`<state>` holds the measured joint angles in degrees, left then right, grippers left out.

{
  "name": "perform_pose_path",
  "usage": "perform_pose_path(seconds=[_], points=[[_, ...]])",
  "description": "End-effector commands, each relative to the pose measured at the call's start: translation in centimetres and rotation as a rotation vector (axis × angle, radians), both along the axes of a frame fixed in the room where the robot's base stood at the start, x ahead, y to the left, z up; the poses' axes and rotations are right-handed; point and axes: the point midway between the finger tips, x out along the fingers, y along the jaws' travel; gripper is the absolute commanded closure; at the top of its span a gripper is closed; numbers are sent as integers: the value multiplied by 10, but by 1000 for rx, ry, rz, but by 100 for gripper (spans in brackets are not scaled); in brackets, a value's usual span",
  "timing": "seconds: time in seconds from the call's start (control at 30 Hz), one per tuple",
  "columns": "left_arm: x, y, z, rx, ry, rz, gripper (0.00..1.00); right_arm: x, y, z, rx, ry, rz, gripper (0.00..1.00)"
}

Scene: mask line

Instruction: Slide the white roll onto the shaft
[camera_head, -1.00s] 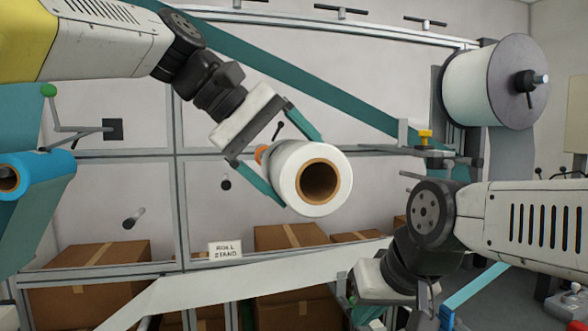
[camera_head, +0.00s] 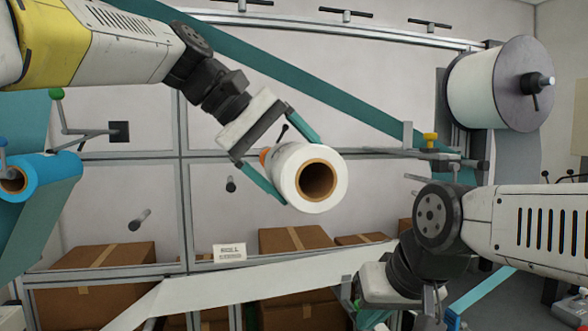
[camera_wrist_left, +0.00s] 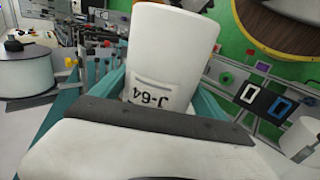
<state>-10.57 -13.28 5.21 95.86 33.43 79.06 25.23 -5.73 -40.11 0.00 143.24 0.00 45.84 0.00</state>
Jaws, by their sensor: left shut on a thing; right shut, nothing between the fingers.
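The white roll (camera_head: 289,168) has a brown cardboard core and hangs in the air before the grey panel, its open end facing me. My left gripper (camera_head: 299,171) is shut on the white roll, with teal fingers above and below it. In the left wrist view the roll (camera_wrist_left: 168,48) stands between the fingers with "J-64" printed on it. An orange collar (camera_head: 264,156) and a black lever show just behind the roll. The shaft there is hidden, and I cannot tell whether the core is around it. My right gripper (camera_head: 388,284) is low at the bottom edge, its fingers mostly hidden.
A grey peg (camera_head: 138,220) and a dark peg (camera_head: 230,184) stick out of the panel. A "roll stand" sign (camera_head: 230,252) stands below, with cardboard boxes (camera_head: 105,262) behind. A blue roll (camera_head: 45,182) is at left and a large flanged reel (camera_head: 478,90) at upper right.

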Motion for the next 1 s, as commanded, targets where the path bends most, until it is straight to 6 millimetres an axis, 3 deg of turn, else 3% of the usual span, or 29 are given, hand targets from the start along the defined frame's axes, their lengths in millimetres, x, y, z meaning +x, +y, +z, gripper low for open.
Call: perform_pose_path(seconds=[1.0], points=[[44,9,0,-1,0,0,71,0,0,0,0,0,0,100]])
